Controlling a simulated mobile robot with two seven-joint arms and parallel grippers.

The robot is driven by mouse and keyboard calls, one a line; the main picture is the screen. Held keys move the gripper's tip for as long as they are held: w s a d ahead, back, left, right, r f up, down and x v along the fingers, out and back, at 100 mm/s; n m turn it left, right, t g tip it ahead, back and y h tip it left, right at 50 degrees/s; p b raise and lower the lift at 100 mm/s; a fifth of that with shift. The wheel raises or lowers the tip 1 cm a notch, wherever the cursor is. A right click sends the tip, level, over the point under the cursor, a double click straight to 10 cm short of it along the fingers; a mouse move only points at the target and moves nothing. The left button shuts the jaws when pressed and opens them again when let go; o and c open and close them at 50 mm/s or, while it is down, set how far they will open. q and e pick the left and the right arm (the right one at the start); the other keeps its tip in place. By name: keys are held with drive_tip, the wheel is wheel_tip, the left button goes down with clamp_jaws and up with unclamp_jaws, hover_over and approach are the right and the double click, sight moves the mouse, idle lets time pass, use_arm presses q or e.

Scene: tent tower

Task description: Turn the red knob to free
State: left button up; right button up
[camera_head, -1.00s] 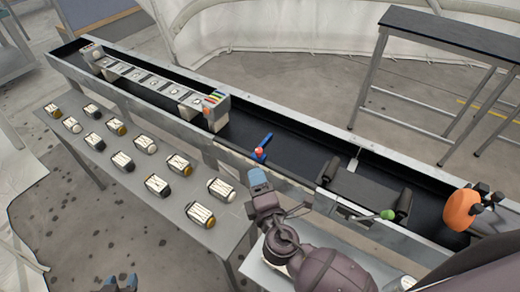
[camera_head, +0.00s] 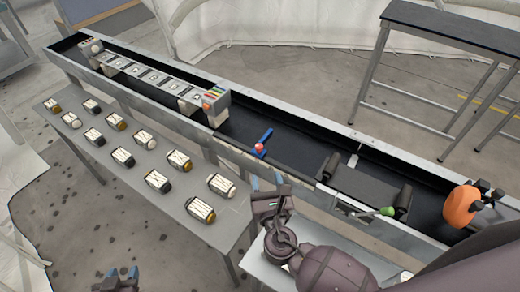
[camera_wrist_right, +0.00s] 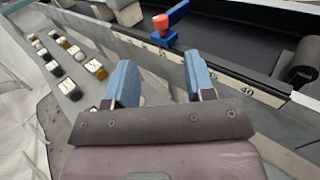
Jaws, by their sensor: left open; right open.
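The red knob (camera_head: 259,148) sits on the front rail of the long trough, beside a blue bar (camera_head: 266,137) that angles up over the black trough floor. In the right wrist view the red knob (camera_wrist_right: 161,22) shows beyond the fingers, near the top. My right gripper (camera_head: 267,182) is open and empty, just in front of and below the knob, not touching it. Its two blue fingers are spread in the wrist view (camera_wrist_right: 160,78). My left gripper (camera_head: 122,273) is open at the bottom left, far from the knob.
The long trough (camera_head: 320,187) has a numbered scale along its front rail. A green knob (camera_head: 387,211) and an orange round handle (camera_head: 461,207) lie to the right. A grey table (camera_head: 150,213) with several jars stands in front at left. A dark-topped table (camera_head: 450,30) stands behind.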

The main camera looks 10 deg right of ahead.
sight(261, 149)
drive_tip(key=w, duration=1)
drive_tip(key=shift+w+d+p, duration=0.3)
drive_tip(key=shift+d+p, duration=0.05)
drive_tip(key=shift+p, duration=0.05)
drive_tip(key=shift+c, duration=0.2)
clamp_jaws()
drive_tip(key=shift+d+n+y, duration=0.2)
drive_tip(key=shift+n+y, duration=0.7)
drive_tip(key=shift+y, duration=0.6)
drive_tip(key=n+y+b, duration=0.1)
drive_tip(key=n+y, duration=0.1)
drive_tip(key=y, duration=0.1)
drive_tip(key=shift+d+g+b, duration=0.1)
drive_tip(key=shift+g+b, duration=0.2)
drive_tip(key=shift+g, duration=0.1)
drive_tip(key=shift+n+y, duration=0.3)
drive_tip(key=shift+y, duration=0.2)
drive_tip(key=shift+o, duration=0.2)
unclamp_jaws()
